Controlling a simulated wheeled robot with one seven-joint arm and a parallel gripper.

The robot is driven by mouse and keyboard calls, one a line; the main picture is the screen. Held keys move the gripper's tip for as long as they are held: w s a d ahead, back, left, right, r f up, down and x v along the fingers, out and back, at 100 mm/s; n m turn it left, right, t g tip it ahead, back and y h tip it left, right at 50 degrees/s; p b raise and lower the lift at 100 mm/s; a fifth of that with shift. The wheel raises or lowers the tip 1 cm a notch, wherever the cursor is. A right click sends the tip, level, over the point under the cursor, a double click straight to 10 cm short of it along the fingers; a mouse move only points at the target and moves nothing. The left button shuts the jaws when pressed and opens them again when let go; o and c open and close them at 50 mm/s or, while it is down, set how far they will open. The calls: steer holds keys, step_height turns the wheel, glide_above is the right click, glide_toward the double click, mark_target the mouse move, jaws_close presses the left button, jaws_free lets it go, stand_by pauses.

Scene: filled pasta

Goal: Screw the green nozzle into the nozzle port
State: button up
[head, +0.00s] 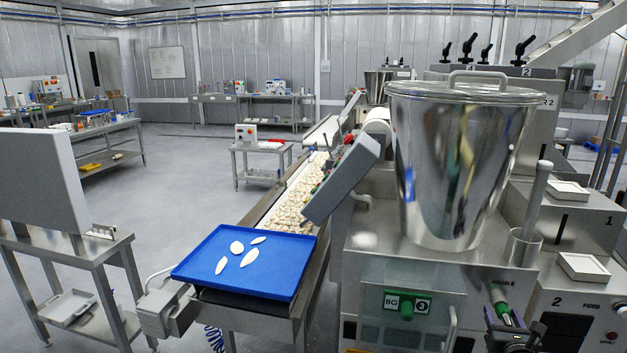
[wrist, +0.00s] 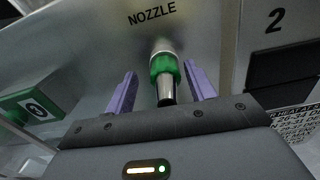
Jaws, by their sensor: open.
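The green nozzle (wrist: 164,66) has a green collar and a shiny metal tip pointing back toward my gripper. Its far end meets a pale metal collar (wrist: 160,46) at the panel under the word NOZZLE. I cannot tell how deep the nozzle sits, and the port's opening is hidden behind it. My gripper (wrist: 160,72) is open, with one purple finger on each side of the nozzle and visible gaps between. In the head view the nozzle (head: 501,306) shows at the lower right, at the machine's front, with my gripper (head: 505,319) around it.
A green label block (wrist: 34,106) juts out left of the nozzle in the wrist view. A dark recess (wrist: 285,75) lies to the right. In the head view, a steel hopper (head: 455,170) stands above, and a blue tray (head: 250,265) with pasta pieces lies left.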

steer(key=n, duration=0.3)
steer(key=shift+f+n+b, duration=0.1)
steer(key=shift+n+b, duration=0.2)
steer(key=shift+b, duration=0.05)
steer(key=n+b, duration=0.1)
steer(key=n, duration=0.3)
steer(key=shift+n, duration=1.4)
steer(key=shift+n, duration=0.8)
steer(key=n+b, duration=0.1)
steer(key=n, duration=0.3)
steer(key=n+b, duration=0.1)
steer(key=n, duration=0.5)
steer(key=shift+b, duration=0.3)
